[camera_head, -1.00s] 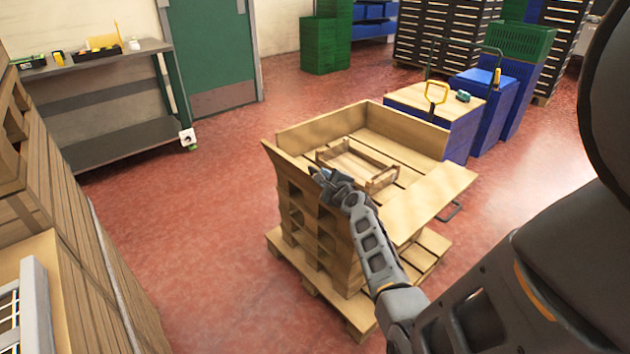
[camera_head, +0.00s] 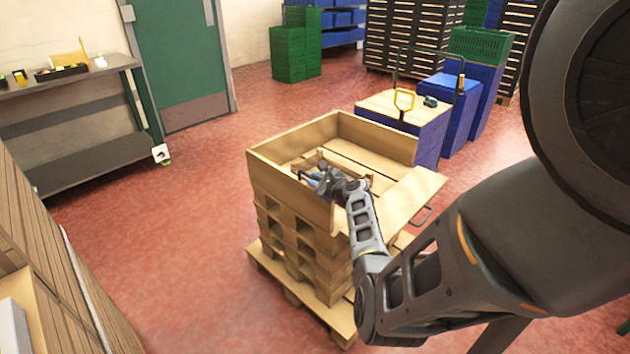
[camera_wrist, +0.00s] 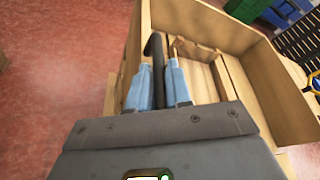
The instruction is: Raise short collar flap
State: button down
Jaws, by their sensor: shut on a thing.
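The wooden pallet collar (camera_head: 375,135) stands on a stack of pallets. Its near-left flap (camera_head: 285,190) stands up, close to upright, and closes that side. The right flap (camera_head: 405,205) is folded outward and lies about flat. My gripper (camera_head: 314,178) is at the top edge of the near-left flap, its body reaching over the collar's inside. In the wrist view the gripper (camera_wrist: 160,80) has its blue fingers close together with a narrow dark bar between them. The grip on the flap itself is partly hidden by the fingers.
A small wooden crate (camera_wrist: 195,50) lies inside the collar, partly hidden by my gripper. Blue crates with a wooden top (camera_head: 385,103) stand behind. A grey shelf (camera_head: 85,165) is at the left. Red floor is clear left of the pallets.

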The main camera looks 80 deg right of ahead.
jog(key=shift+s+d+f, duration=0.1)
jog(key=shift+s, duration=0.1)
jog(key=c, duration=1.4)
grip_release()
jog(key=shift+d, duration=0.1)
jog(key=p+v, duration=0.1)
jog(key=v, duration=0.7)
jog(key=shift+w+f, duration=0.1)
jog(key=shift+w, duration=0.05)
